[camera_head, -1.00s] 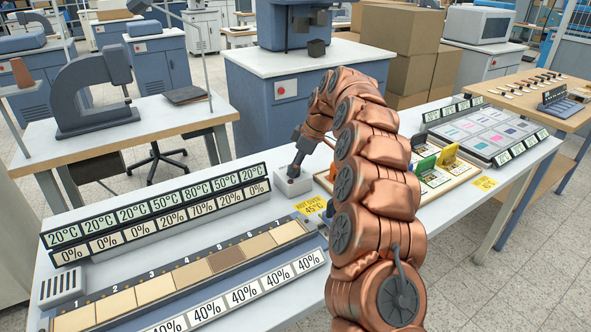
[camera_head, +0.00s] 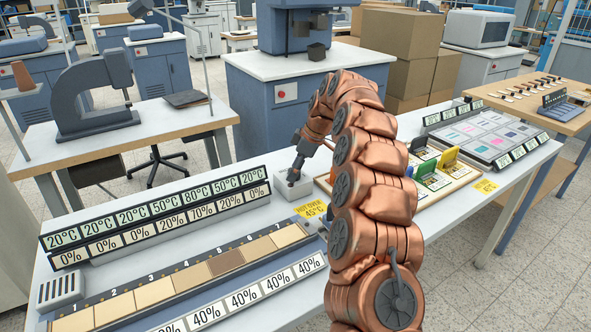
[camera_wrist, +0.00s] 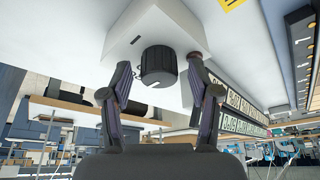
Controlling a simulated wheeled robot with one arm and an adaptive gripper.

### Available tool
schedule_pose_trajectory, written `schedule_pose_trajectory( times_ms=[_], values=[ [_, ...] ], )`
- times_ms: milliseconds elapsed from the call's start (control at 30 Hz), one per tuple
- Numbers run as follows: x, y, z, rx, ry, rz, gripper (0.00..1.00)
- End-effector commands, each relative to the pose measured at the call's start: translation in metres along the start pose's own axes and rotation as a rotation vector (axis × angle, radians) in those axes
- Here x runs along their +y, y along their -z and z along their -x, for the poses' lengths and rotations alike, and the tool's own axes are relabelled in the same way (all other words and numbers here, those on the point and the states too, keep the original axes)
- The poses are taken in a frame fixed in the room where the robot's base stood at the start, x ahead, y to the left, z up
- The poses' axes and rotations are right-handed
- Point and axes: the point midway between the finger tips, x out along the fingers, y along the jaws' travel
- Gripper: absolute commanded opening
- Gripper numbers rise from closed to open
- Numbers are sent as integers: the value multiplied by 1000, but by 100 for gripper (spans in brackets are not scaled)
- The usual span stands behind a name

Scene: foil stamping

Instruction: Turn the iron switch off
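The switch is a dark ribbed round knob (camera_wrist: 158,66) on a small white box (camera_wrist: 150,22), with a small dark mark beside the knob. In the head view the white box (camera_head: 303,188) stands on the white table, just beyond the yellow "HOT OVER 45°C" label (camera_head: 312,209). My gripper (camera_wrist: 160,76) is at the knob, with one finger on each side. Gaps show between the fingers and the knob, so the gripper is open. In the head view my gripper (camera_head: 293,177) is over the box and hides most of the knob.
Rows of temperature and percent displays (camera_head: 155,222) stand left of the box. A strip of numbered tan swatches (camera_head: 190,277) lies in front of them. A tray with coloured cards (camera_head: 432,180) is to the right, partly behind my arm.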

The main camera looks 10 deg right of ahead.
Motion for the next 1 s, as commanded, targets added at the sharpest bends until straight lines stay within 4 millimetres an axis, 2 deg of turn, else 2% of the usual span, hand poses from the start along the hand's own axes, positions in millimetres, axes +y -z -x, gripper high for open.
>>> schedule_pose_trajectory(
  times_ms=[333,700,1000],
  values=[
    [1,0,7,1,-3,-1,62],
    [2,0,60,2,-6,-1,62],
    [1,0,90,-1,-3,-1,62]
  ],
)
